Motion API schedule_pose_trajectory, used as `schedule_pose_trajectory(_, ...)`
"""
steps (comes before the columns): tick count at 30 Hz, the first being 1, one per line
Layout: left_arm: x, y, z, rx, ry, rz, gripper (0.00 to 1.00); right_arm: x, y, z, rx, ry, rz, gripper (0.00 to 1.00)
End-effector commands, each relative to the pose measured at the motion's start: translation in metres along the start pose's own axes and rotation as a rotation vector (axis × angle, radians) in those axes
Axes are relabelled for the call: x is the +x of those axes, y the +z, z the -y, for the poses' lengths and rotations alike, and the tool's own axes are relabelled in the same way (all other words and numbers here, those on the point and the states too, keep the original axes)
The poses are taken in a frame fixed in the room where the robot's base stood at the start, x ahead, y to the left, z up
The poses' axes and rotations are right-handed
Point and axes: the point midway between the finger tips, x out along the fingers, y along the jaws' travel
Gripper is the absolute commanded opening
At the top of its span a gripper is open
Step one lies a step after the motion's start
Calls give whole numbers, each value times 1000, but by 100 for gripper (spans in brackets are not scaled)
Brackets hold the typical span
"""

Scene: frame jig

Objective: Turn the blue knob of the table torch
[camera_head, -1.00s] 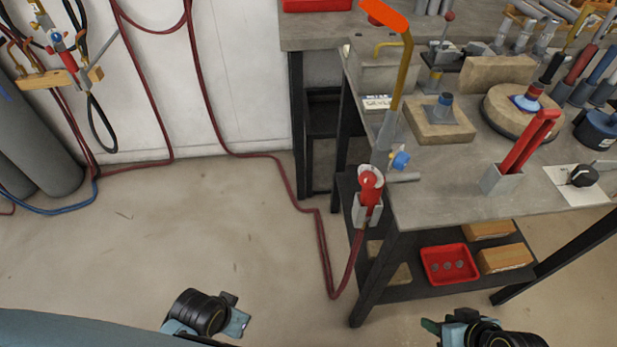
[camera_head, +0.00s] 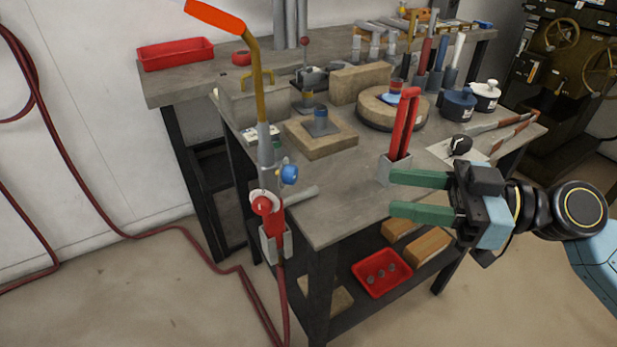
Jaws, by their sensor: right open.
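The table torch (camera_head: 264,130) stands upright at the near left corner of the workbench, with a yellow neck and an orange tip pointing left. Its blue knob (camera_head: 289,174) sits low on its right side. A red valve part (camera_head: 267,212) is below, at the bench edge. My right gripper (camera_head: 405,195) comes in from the right, its green fingers apart and pointing left toward the torch. It is empty, well to the right of the blue knob and in front of the bench. My left gripper is out of view.
A holder with red handles (camera_head: 403,130) stands on the workbench (camera_head: 345,196) just behind my right gripper. A red tray (camera_head: 381,274) is on the lower shelf. A red hose (camera_head: 180,229) runs along the floor.

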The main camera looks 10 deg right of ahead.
Motion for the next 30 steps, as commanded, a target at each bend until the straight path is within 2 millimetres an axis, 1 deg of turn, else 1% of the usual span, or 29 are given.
schedule_pose_trajectory(5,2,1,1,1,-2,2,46,7,-5,0,-4,-5,-12,46)
schedule_pose_trajectory(11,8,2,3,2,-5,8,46,29,-6,0,-4,-5,-11,46)
schedule_pose_trajectory(20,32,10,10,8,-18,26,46,65,-7,0,0,-3,-13,46)
schedule_pose_trajectory(30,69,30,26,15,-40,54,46,111,-8,0,-1,-4,-13,46)
